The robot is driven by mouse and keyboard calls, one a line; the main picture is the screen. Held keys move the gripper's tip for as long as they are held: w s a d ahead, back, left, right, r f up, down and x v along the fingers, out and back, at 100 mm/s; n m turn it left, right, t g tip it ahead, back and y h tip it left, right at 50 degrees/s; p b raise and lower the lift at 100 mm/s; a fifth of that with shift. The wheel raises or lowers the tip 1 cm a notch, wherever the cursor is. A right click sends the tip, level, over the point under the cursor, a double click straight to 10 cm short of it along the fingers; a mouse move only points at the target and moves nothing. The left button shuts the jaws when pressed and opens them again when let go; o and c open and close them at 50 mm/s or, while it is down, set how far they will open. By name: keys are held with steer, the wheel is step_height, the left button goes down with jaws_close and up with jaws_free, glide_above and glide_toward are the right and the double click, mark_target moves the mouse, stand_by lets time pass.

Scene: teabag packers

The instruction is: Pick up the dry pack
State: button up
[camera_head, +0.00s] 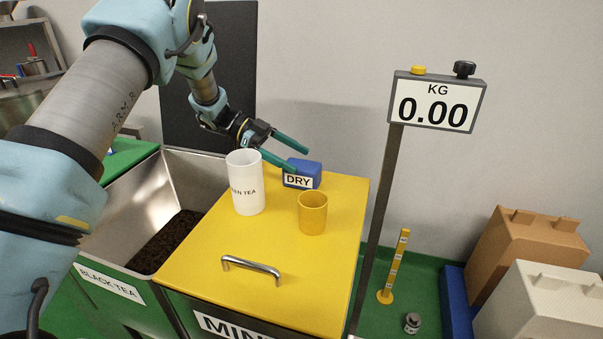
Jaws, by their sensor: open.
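The dry pack (308,169) is a small blue block with a white "DRY" label. It sits near the back of the yellow lid (215,270). My gripper (301,160) comes in from the upper left, with its two green fingers spread apart. One finger passes above and behind the pack in the picture, and the other ends at its left side. I cannot tell whether either finger touches the pack. Nothing shows gripped between the fingers.
A white cup marked for green tea (248,190) and a yellow cup (312,215) stand on the lid in front of the pack. A metal handle (251,267) is at the front. A scale display (433,103) reading 0.00 stands on a post to the right. An open black tea bin (205,165) lies left.

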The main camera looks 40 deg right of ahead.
mark_target(320, 174)
steer(key=shift+a+f+p+x, duration=0.15)
steer(key=shift+p+x, duration=0.3)
steer(key=shift+x, duration=1.15)
steer(key=shift+a+f+p+x, duration=0.15)
steer(key=shift+p+x, duration=0.3)
steer(key=shift+x, duration=1.1)
steer(key=shift+s+r, duration=0.1)
steer(key=shift+r, duration=0.05)
steer(key=c, duration=1.5)
